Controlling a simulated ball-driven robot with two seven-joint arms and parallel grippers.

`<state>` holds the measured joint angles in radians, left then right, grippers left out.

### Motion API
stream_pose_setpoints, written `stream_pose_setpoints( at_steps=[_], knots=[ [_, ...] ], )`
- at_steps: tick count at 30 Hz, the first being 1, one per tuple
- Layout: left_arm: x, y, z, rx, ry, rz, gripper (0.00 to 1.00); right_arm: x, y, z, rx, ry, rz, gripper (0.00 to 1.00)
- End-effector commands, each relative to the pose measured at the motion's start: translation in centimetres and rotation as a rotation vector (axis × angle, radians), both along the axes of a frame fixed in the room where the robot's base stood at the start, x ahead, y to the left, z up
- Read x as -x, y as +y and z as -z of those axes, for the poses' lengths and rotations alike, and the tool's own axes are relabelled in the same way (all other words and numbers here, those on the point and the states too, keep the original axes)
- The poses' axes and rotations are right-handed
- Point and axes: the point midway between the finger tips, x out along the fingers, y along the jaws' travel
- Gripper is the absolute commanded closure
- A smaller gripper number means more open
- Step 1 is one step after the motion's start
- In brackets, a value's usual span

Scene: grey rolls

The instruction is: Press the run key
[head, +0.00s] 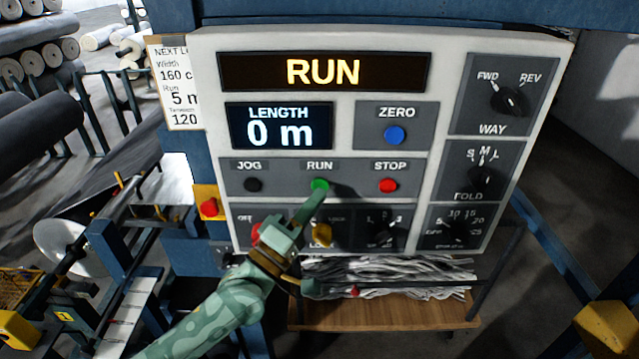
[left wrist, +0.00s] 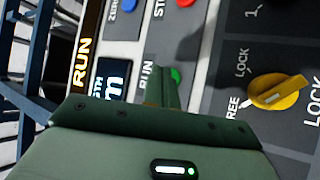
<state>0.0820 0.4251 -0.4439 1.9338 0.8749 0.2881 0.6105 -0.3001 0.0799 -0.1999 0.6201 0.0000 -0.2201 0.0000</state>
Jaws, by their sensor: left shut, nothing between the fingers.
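The green run key (head: 320,185) sits under the RUN label on the control panel (head: 340,204), between the black jog key (head: 253,184) and the red stop key (head: 388,185). My left gripper (head: 315,192) is shut and empty, its fingertips at the lower edge of the run key. In the left wrist view the green key (left wrist: 175,76) shows just beside the fingertips; I cannot tell for sure whether they touch it. The top display (head: 323,72) reads RUN, and the length display (head: 280,127) reads 0 m. My right gripper is not in view.
A blue zero key (head: 395,135) sits above the stop key. A yellow lock knob (head: 321,234) is close beside my left fingers. Rotary knobs line the panel's right side. A red button on a yellow box (head: 209,207) sits left of the panel.

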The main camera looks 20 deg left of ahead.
Motion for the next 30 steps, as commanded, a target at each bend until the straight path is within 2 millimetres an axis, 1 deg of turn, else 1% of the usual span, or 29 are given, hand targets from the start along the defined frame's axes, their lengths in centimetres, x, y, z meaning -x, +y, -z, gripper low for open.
stream_pose_setpoints(
  at_steps=[8, 21, 25, 30],
  knots=[
    [0.2, -0.1, 0.0, 0.000, 0.000, 0.001, 1.00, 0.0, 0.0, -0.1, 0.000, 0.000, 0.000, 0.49],
    [4.1, -1.2, -0.1, -0.001, 0.001, 0.001, 1.00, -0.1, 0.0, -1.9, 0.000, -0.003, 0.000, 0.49],
    [4.7, -1.4, 0.0, -0.001, 0.000, 0.000, 1.00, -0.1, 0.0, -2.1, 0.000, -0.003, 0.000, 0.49],
    [4.8, -1.4, 0.1, -0.001, 0.000, 0.000, 1.00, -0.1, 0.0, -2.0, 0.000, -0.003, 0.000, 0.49]
  ],
)
